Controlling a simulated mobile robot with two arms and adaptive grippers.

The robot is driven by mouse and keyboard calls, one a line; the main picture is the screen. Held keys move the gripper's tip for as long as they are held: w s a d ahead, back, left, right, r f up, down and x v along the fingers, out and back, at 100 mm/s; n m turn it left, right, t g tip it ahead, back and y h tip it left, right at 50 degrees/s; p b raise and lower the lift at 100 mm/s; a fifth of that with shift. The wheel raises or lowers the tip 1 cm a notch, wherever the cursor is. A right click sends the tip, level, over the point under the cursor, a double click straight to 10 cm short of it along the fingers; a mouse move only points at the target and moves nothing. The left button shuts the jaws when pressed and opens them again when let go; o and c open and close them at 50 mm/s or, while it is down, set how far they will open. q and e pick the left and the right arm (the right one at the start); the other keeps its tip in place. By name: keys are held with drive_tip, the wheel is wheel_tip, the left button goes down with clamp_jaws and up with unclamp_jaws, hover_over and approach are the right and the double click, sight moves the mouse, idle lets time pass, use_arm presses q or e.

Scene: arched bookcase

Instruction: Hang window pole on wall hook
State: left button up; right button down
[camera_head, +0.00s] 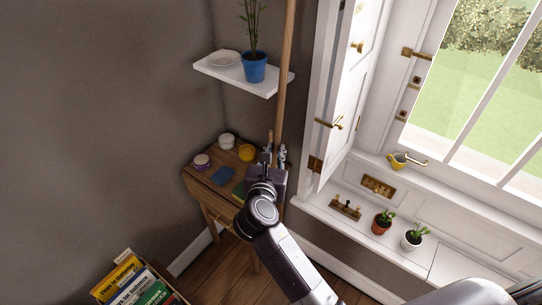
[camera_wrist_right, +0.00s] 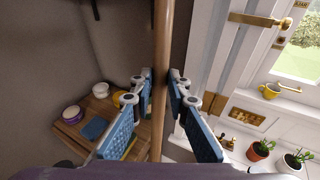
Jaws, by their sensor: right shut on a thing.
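The window pole (camera_head: 286,75) is a long wooden rod. It stands nearly upright in front of the wall corner, between the white shelf and the open window shutter, and its top runs out of the head view. My right gripper (camera_head: 274,158) is shut on the pole near the small desk. In the right wrist view the pole (camera_wrist_right: 160,60) passes between the blue-padded fingers of the right gripper (camera_wrist_right: 160,95). I cannot make out the wall hook in either view. My left gripper is not in view.
A white shelf (camera_head: 220,70) with a blue plant pot (camera_head: 254,68) is close left of the pole. A wooden desk (camera_head: 209,180) with small jars stands below. The white shutter (camera_head: 346,90) is close right. Potted plants (camera_head: 382,222) stand on the sill. A book box is at lower left.

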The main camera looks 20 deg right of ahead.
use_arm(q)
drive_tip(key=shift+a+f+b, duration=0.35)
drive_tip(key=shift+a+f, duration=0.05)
use_arm(e)
drive_tip(key=w+d+f, duration=0.1)
drive_tip(key=w+d, duration=0.2)
drive_tip(key=d, duration=0.1)
drive_tip(key=shift+w+d, duration=0.35)
drive_tip(key=shift+d, duration=0.05)
drive_tip(key=shift+f, duration=0.1)
idle(0.5)
